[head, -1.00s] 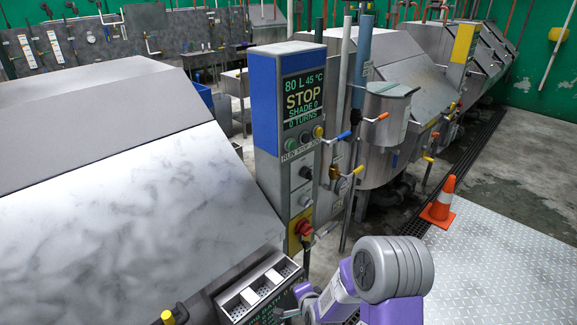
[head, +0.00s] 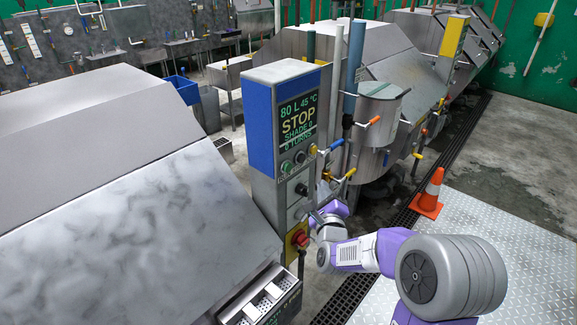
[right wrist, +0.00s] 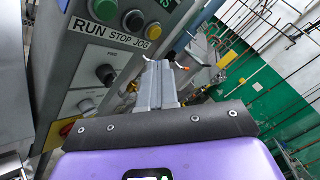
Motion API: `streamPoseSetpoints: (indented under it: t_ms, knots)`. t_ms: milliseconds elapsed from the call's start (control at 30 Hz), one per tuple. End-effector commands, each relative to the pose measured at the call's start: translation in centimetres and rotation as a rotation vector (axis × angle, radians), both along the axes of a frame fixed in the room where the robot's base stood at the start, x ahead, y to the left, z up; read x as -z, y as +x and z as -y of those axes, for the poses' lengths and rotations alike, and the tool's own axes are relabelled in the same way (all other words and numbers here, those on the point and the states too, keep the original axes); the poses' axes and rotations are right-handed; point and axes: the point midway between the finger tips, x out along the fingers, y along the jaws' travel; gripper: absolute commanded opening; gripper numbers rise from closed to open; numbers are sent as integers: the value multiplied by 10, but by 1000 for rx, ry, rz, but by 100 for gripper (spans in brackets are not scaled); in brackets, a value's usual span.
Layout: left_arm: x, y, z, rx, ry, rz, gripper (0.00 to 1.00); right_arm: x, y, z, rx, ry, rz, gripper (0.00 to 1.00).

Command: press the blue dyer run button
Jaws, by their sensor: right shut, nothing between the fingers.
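The blue-topped dyer control post (head: 262,125) stands in the middle of the head view. Its screen (head: 298,107) reads STOP. Below it sit the green run button (head: 287,167), a dark stop button (head: 300,158) and a yellow jog button (head: 313,150). In the right wrist view the run button (right wrist: 105,10) is at the top edge, above the RUN STOP JOG label. My right gripper (head: 313,216) is shut and empty, beside the post's lower face and below the buttons. Its fingers (right wrist: 158,82) appear to the right of the panel. My left gripper is out of view.
A red and yellow switch (head: 299,238) and black knobs (head: 301,189) are on the post below the buttons. Valve pipes with an orange handle (head: 374,120) stand just right of it. A steel dyer hood (head: 110,200) fills the left. An orange cone (head: 430,192) stands at right.

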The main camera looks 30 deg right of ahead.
Motion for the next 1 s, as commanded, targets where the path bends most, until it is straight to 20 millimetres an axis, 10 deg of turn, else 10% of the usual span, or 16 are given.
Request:
streamPoseSetpoints:
  t_ms: [667, 1000]
  knots:
    - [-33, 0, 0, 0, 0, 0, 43, -1, 58, -25, -4, -3, -6, 0]
    - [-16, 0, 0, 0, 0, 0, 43, 2, 81, -34, 0, -2, -3, 0]
